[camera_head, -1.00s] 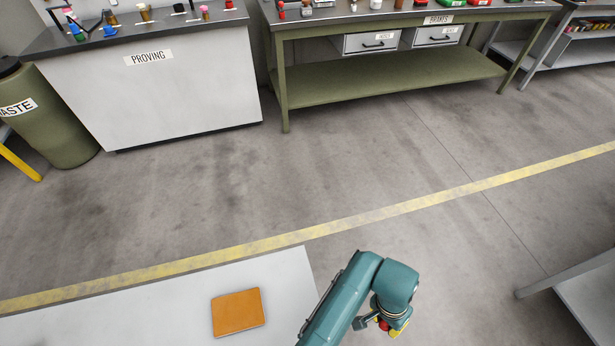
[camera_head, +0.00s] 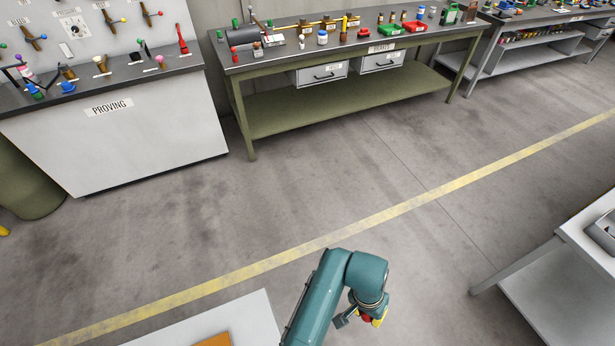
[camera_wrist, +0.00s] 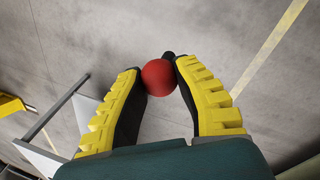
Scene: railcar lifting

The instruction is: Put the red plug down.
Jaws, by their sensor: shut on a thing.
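The red plug (camera_wrist: 158,77) shows as a round red ball between the fingertips of my gripper (camera_wrist: 157,80) in the wrist view. My gripper is shut on it, with a yellow-ridged finger on either side. A small dark part shows just behind the ball; the rest of the plug is hidden. In the head view, my gripper (camera_head: 372,318) hangs at the bottom centre, over the floor, and a bit of red shows at it. No surface touches the plug.
A white-topped surface (camera_head: 240,322) with an orange item (camera_head: 216,340) is at the bottom left. The proving bench (camera_head: 150,135) and the green brakes bench (camera_head: 340,98) stand at the back, their tops crowded. A grey table (camera_head: 560,275) is at the right. Open floor lies between.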

